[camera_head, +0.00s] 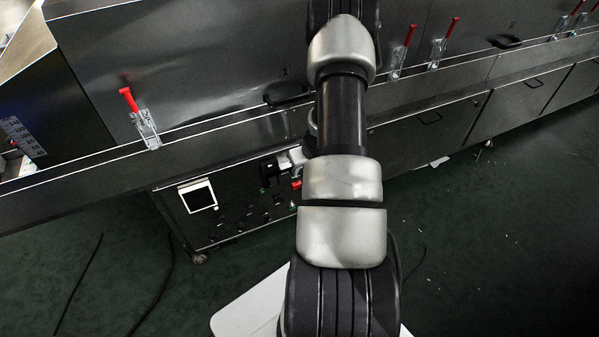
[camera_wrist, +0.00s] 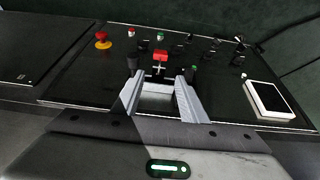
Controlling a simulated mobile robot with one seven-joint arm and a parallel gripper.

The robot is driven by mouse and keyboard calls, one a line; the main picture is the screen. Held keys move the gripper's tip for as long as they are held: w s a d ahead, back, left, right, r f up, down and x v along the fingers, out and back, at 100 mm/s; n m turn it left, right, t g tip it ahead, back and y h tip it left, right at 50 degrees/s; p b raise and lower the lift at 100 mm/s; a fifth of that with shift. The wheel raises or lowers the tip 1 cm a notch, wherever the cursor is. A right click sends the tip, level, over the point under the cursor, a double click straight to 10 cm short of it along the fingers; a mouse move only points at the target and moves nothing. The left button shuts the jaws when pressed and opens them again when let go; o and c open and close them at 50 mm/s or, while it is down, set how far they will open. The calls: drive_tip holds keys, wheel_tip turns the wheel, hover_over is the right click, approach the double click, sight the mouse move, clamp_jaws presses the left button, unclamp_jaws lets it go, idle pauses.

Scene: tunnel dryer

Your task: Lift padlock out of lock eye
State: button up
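A small red block, which looks like the padlock (camera_wrist: 160,55), shows in the wrist view on the dark control panel, just beyond my fingertips. A pale cross-shaped fitting is below it; I cannot make out the shackle or lock eye. My gripper (camera_wrist: 159,77) has its two pale fingers apart, with no padlock visible between them. In the head view a small red part (camera_head: 297,184), likely the same padlock, shows beside my gripper (camera_head: 283,164) at the panel. My arm hides much of that area.
The control panel (camera_wrist: 85,85) bears a red-and-yellow emergency stop (camera_wrist: 103,40), several knobs and a white-framed display (camera_wrist: 269,101). Red-handled toggle clamps (camera_head: 147,128) line the dryer above. Cables (camera_head: 160,285) lie on the green floor.

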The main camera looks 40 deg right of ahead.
sight(297, 182)
drive_tip(key=b+x, duration=0.4)
drive_tip(key=x, duration=1.2)
drive_tip(key=shift+w+d+f, duration=0.1)
drive_tip(key=shift+f, duration=0.25)
drive_tip(key=c, duration=0.7)
